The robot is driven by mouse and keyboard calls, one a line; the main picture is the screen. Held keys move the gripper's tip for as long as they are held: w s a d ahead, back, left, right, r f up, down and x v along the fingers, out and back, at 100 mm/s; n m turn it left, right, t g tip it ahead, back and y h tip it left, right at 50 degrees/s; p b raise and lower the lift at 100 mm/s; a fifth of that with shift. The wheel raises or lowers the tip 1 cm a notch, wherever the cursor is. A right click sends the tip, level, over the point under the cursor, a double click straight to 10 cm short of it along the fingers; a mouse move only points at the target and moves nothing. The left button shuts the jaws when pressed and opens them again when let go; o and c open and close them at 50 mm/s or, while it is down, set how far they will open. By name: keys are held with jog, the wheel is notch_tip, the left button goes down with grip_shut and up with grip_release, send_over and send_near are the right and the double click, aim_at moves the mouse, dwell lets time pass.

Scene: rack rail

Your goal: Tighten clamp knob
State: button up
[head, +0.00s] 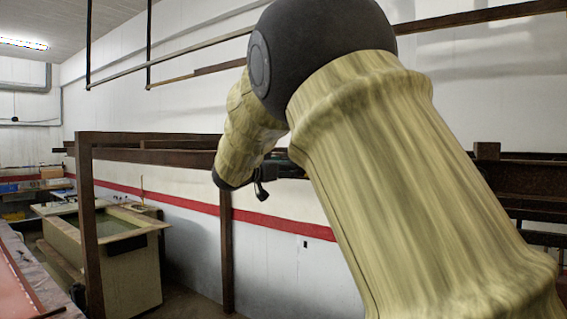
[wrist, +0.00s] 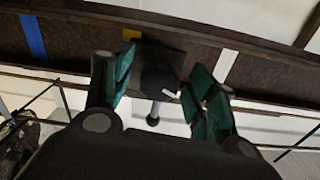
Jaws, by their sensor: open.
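The clamp knob (wrist: 158,80) is a black round piece in the middle of the wrist view. It sits on a dark clamp plate (wrist: 170,55) against a rusty brown rail (wrist: 90,48). A short grey handle with a black end (wrist: 154,114) hangs below the knob. My gripper (wrist: 160,76) is open, with teal finger pads to the left and right of the knob. Gaps show on both sides, so the pads look clear of it. In the head view my gripper (head: 286,168) is small and mostly behind my arm, and the knob cannot be made out.
In the head view a brown frame post (head: 90,230) stands at the left, before a tan tank (head: 115,265). A red-striped wall (head: 190,200) lies behind.

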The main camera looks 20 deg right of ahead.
jog(key=shift+w+d, duration=0.15)
jog(key=shift+d, duration=0.05)
jog(key=c, duration=1)
jog(key=shift+c, duration=0.2)
